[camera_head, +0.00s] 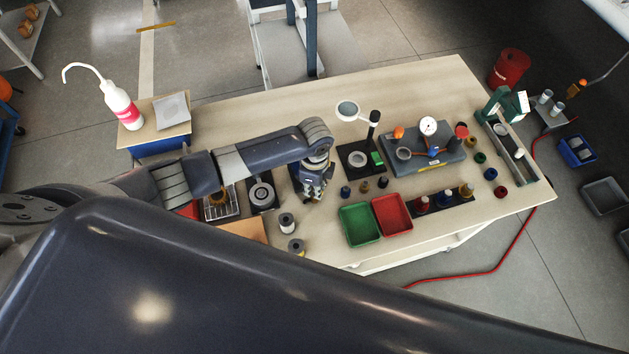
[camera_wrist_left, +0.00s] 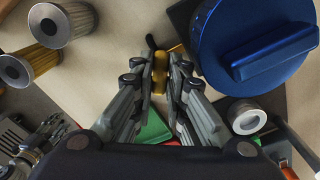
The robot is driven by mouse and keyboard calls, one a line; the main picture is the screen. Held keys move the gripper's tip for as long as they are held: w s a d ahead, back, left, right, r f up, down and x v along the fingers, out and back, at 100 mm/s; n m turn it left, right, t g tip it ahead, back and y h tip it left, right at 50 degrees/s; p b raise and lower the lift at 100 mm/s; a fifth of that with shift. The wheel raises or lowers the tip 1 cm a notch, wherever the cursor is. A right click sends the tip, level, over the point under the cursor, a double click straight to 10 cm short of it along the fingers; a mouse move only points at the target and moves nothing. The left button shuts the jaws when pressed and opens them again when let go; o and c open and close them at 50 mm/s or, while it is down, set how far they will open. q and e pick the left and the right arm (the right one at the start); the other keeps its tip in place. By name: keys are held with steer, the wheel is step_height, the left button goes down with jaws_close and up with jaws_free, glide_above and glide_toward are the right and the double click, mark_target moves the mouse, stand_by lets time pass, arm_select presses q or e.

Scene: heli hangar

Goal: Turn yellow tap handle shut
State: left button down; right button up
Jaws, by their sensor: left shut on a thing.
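The yellow tap handle (camera_wrist_left: 160,72) shows in the left wrist view as a narrow upright yellow piece between my fingertips. A dark stub sticks out at its upper end. My left gripper (camera_wrist_left: 161,80) is shut on it, one finger on each side. In the head view my left gripper (camera_head: 318,188) points down over the bench, left of the green tray. There the handle is hidden by the gripper, and how far it is turned I cannot tell.
A large blue knob (camera_wrist_left: 255,45) is close at the right of the fingers. Two filter cylinders (camera_wrist_left: 62,24) stand at the left. On the bench (camera_head: 215,110) are a green tray (camera_head: 344,212), a red tray (camera_head: 378,199) and a gauge (camera_head: 428,126). The bench's back left is clear.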

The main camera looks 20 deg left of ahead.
arm_select(q)
steer(key=n+p, duration=0.2)
steer(key=n, duration=0.1)
steer(key=shift+r+n, duration=0.2)
steer(key=shift+n, duration=0.1)
steer(key=shift+w+f+n+p, duration=0.1)
steer(key=shift+n+p, duration=0.8)
steer(key=shift+n, duration=0.5)
steer(key=c, duration=1.6)
jaws_free()
step_height(320, 180, up, 12)
